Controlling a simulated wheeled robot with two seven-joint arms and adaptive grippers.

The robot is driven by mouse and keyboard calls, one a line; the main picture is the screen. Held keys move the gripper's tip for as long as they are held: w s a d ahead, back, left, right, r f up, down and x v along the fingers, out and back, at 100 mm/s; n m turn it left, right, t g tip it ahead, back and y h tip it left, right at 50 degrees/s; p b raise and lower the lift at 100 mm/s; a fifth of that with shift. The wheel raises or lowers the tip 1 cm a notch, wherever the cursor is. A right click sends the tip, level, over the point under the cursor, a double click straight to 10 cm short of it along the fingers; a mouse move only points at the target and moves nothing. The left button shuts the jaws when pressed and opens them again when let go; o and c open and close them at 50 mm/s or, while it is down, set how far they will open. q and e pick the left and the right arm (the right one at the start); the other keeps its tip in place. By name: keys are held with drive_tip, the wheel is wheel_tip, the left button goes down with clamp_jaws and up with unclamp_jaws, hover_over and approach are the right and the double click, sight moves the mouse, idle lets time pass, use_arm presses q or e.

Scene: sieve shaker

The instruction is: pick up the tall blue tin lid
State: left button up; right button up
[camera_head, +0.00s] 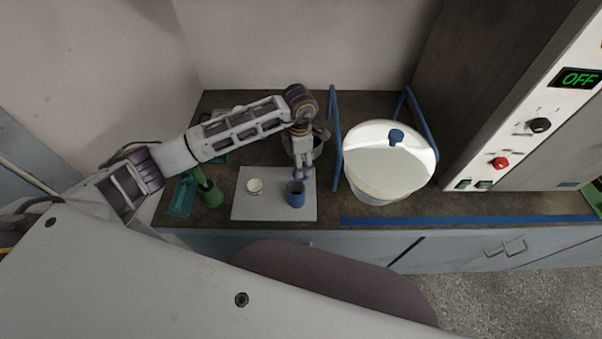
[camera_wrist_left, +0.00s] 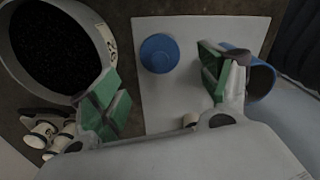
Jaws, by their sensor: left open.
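In the left wrist view a round blue lid (camera_wrist_left: 159,53) lies flat on the pale mat, ahead of the gap between my left fingers. My left gripper (camera_wrist_left: 160,88) is open, with green pads, and holds nothing. The blue tin (camera_wrist_left: 262,80) stands to the right, partly hidden behind the right finger. In the head view my left gripper (camera_head: 302,174) points down over the mat (camera_head: 270,210), just behind the open blue tin (camera_head: 296,199). There the gripper largely hides the lid. My right gripper is not in view.
A pot of black grains (camera_wrist_left: 55,45) stands left of the left finger. A small white round item (camera_head: 254,186) lies on the mat. Green containers (camera_head: 210,194) stand left of it. A large white drum (camera_head: 388,165) with a blue knob stands right, between blue bars.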

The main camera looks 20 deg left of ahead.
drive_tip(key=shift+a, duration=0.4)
use_arm(q)
drive_tip(key=shift+f, duration=0.1)
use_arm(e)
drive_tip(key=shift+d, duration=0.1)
use_arm(q)
drive_tip(key=shift+d+f, duration=0.1)
drive_tip(key=shift+f, duration=0.4)
wheel_tip(320, 180, down, 3)
drive_tip(key=shift+r+p, duration=0.15)
drive_tip(key=shift+p, duration=0.4)
drive_tip(key=shift+f, duration=0.65)
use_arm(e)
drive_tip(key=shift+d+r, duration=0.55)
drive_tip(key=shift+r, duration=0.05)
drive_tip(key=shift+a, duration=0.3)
